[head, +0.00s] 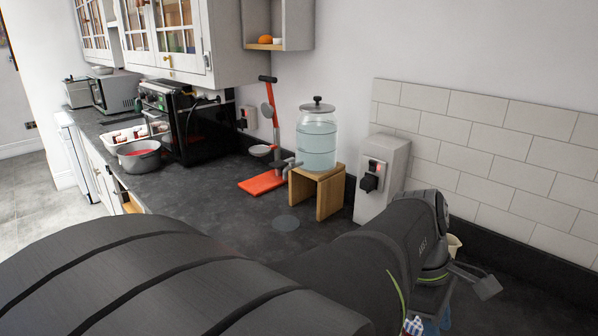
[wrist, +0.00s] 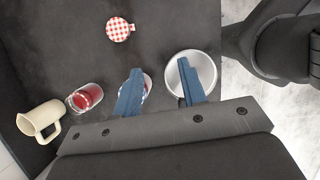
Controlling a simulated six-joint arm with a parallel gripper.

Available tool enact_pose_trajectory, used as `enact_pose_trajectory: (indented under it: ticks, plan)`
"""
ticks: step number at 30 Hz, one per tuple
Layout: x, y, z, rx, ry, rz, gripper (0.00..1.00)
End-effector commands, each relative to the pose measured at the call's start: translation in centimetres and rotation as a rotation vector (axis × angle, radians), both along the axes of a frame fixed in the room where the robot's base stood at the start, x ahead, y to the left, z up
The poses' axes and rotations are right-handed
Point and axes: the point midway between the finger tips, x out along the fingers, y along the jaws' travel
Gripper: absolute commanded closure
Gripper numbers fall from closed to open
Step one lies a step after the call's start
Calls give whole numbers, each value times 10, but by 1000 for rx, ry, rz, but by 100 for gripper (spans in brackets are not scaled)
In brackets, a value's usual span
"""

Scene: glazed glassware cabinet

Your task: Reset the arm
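My gripper (wrist: 160,78) shows in the wrist view as two blue fingers set well apart, with nothing held between them. It is above the dark worktop (wrist: 70,50). The right finger overlaps a round pale metal pot or bowl (wrist: 201,68). The left finger partly hides another small round object, which I cannot identify. In the head view my dark arm fills the lower part and reaches to the lower right, where the fingers are mostly hidden.
In the wrist view, a red-checked lid (wrist: 119,29), a red-filled glass jar (wrist: 85,97) and a cream jug (wrist: 40,118) are nearby. Glazed cabinets (head: 170,30) hang upper left.

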Motion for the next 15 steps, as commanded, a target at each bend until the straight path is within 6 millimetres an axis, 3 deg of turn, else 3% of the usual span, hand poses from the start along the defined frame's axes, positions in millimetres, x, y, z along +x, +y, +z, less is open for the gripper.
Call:
enact_pose_trajectory:
  ticks: [15]
  plan:
    - [78, -67, 17, -10, 6, 246, 62]
